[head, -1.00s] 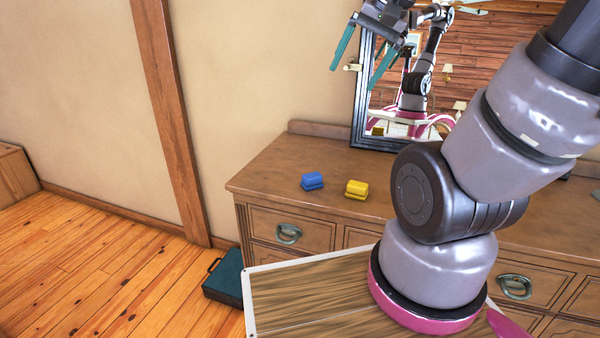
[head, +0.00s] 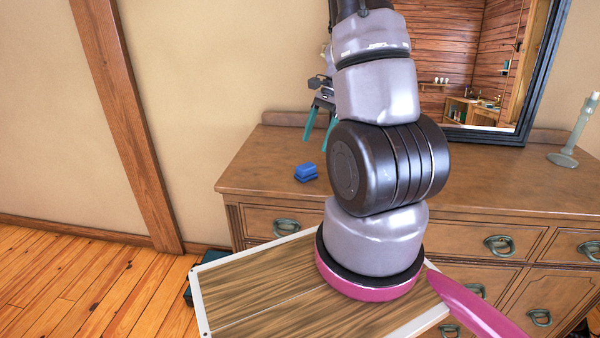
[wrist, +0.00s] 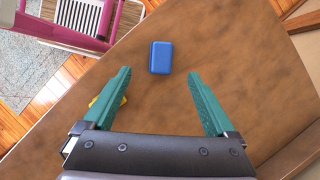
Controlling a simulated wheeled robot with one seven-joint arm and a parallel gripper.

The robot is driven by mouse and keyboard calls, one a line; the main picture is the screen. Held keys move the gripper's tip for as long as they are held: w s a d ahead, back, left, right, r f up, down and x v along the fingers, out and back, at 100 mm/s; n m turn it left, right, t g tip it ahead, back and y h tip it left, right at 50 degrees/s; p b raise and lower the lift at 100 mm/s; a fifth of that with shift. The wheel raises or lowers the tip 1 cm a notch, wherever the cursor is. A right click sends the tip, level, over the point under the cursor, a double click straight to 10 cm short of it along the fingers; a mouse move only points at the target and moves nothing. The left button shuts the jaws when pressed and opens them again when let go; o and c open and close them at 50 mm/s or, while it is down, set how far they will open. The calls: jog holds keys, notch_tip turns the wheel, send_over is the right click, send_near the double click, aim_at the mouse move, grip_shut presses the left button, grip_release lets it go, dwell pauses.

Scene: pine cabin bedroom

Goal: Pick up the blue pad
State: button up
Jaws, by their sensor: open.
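The blue pad (head: 306,172) lies on top of the wooden dresser (head: 260,163), near its left end. My gripper (head: 320,125) is open and empty, above the dresser top and behind the pad in the head view. Its two green fingers also show in the wrist view (wrist: 160,75), apart from the pad. My arm hides part of the gripper in the head view.
A yellow block (wrist: 121,100) lies on the dresser, partly behind the left finger. A mirror (head: 470,70) stands at the dresser's back, and a candlestick (head: 568,145) stands at the right. A dark teal case (head: 190,292) lies on the floor.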

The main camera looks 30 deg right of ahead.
aim_at(307, 165)
jog(key=x, duration=0.9)
jog(key=shift+w+f, duration=0.1)
jog(key=shift+f, duration=0.2)
grip_shut()
